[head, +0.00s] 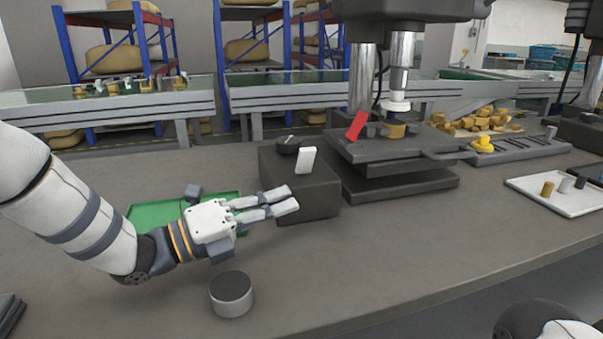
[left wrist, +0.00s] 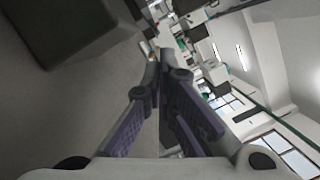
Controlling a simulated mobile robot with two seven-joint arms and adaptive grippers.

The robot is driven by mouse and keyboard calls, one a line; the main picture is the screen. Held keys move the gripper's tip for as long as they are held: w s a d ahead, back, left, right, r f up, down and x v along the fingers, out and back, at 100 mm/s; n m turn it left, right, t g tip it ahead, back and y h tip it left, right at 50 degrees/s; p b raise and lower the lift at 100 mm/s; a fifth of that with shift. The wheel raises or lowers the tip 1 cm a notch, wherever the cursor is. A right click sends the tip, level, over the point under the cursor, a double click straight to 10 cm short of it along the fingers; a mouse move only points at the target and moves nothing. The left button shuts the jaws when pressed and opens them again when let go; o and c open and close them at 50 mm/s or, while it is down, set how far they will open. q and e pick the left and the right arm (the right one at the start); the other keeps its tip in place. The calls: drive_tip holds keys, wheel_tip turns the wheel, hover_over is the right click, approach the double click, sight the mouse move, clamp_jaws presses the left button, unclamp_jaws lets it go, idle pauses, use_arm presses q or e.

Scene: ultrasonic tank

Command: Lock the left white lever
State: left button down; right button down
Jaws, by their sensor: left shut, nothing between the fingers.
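The white lever (head: 306,159) stands up, slightly tilted, on the right part of the top of a dark box (head: 318,192) in the head view. A black round knob (head: 289,145) sits behind it on the same box. My left gripper (head: 291,199) is shut and empty, its fingers pointing right in front of the box and below the lever. No contact with the lever shows. In the left wrist view the fingers (left wrist: 164,58) lie close together, and a dark block (left wrist: 65,30) fills the upper left. The lever cannot be made out there. My right gripper does not show.
A press with a red lever (head: 356,125) stands right of the box. A green tray (head: 145,214) lies behind my left gripper, and a round grey canister (head: 232,294) stands in front of it. A white tray (head: 560,197) lies at the right. The table's front middle is clear.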

sight(305, 161)
use_arm(q)
drive_tip(key=x, duration=0.5)
drive_tip(key=shift+w+d, duration=0.2)
drive_tip(key=shift+d, duration=0.15)
drive_tip(key=w+r, duration=0.1)
drive_tip(key=w+a+r, duration=0.1)
drive_tip(key=w, duration=0.1)
drive_tip(key=shift+w+a, duration=0.1)
drive_tip(key=shift+a, duration=0.1)
drive_tip(key=shift+w+r+n, duration=0.1)
drive_tip(key=shift+r+n, duration=0.05)
drive_tip(key=shift+n, duration=0.25)
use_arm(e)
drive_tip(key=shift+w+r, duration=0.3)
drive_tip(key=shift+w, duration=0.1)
